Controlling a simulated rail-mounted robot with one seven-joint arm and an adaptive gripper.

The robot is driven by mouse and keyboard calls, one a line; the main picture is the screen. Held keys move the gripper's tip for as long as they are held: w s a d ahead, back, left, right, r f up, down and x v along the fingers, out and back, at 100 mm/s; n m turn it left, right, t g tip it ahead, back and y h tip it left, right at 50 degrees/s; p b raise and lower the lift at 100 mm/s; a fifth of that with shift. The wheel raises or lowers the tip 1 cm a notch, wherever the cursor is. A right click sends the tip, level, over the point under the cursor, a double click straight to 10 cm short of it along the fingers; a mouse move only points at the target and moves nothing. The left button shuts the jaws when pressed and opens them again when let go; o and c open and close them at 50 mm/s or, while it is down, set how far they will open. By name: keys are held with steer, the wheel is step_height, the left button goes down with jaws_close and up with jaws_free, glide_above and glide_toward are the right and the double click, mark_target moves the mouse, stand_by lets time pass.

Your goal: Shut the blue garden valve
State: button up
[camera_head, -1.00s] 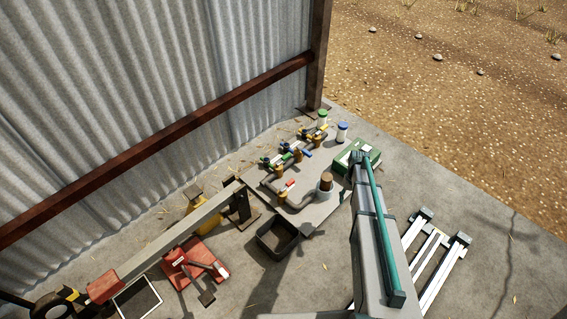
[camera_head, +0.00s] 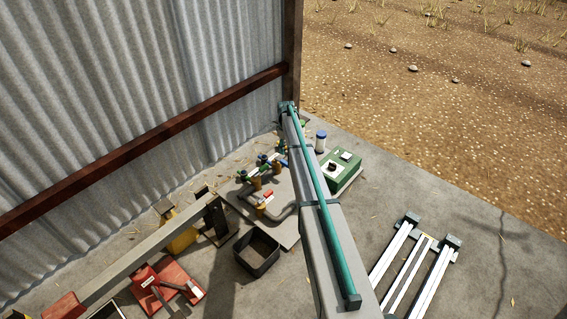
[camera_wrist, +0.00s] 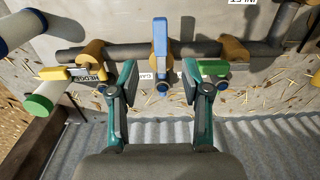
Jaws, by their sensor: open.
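In the wrist view the blue valve handle (camera_wrist: 160,45) stands upright in the picture, crossing the dark pipe (camera_wrist: 205,48). A partly covered label starting "GA" is beside it. My gripper (camera_wrist: 158,82) is open and empty. Its two teal fingers sit to the left and right of the handle's lower end, with a gap on both sides; I cannot tell the depth between them. A yellow handle (camera_wrist: 55,73) by a "HEDGE" label is to the left, and a green handle (camera_wrist: 212,68) is just right of the right finger. In the head view my arm hides much of the valve group.
A green box (camera_head: 341,170) stands right of my arm, with a blue-capped bottle (camera_head: 320,142) behind it. A black bin (camera_head: 257,252) and red equipment (camera_head: 167,285) are to the left. The corrugated wall (camera_head: 130,90) closes off the back left.

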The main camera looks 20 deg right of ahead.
mark_target(285, 162)
step_height(285, 162, down, 10)
steer(key=b, duration=0.3)
steer(key=shift+r, duration=0.25)
jaws_close()
